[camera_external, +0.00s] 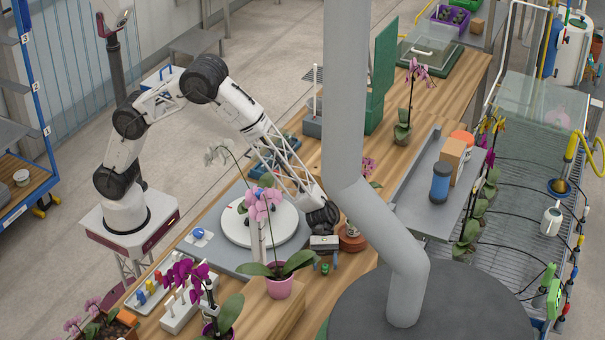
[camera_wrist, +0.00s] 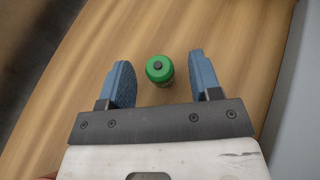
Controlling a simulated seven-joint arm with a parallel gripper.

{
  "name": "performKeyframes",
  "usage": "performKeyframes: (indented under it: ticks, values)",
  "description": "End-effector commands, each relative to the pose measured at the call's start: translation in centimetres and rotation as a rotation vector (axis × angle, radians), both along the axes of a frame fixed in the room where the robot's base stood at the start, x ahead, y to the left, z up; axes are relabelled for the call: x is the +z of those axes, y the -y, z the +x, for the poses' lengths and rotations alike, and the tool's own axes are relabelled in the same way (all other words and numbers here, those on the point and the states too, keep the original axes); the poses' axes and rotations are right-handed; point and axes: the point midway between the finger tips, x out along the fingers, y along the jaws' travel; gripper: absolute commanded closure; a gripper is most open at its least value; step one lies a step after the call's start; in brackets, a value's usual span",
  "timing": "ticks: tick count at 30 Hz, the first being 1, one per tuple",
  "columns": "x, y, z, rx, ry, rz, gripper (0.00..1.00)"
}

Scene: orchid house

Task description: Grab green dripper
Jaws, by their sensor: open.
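The green dripper (camera_wrist: 159,69) stands on the wooden table in the wrist view, a small round green body with a dark knob on top. My gripper (camera_wrist: 160,75) is open, with one blue-padded finger on each side of the dripper and a gap on both sides. In the external view my gripper (camera_external: 328,262) points down over the table near its front edge. The dripper shows there as a small green thing (camera_external: 324,268) between the fingers. I cannot tell the exact height of the fingertips.
A pink-potted orchid (camera_external: 279,284) stands just left of my gripper. A brown round base (camera_external: 352,240) is close on the right. A white turntable disc (camera_external: 262,226) lies behind. A grey post (camera_external: 405,270) rises in the foreground right. The wood around the dripper is bare.

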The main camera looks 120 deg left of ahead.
Motion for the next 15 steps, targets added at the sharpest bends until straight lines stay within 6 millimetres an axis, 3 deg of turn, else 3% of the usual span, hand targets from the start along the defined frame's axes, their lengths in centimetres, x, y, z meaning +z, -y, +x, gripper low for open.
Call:
performKeyframes:
  ticks: [6,15]
  values:
    - [-1.0,2.0,1.1,-0.001,0.0,0.0,0.42]
    - [-1.2,2.5,1.4,0.0,0.0,0.0,0.42]
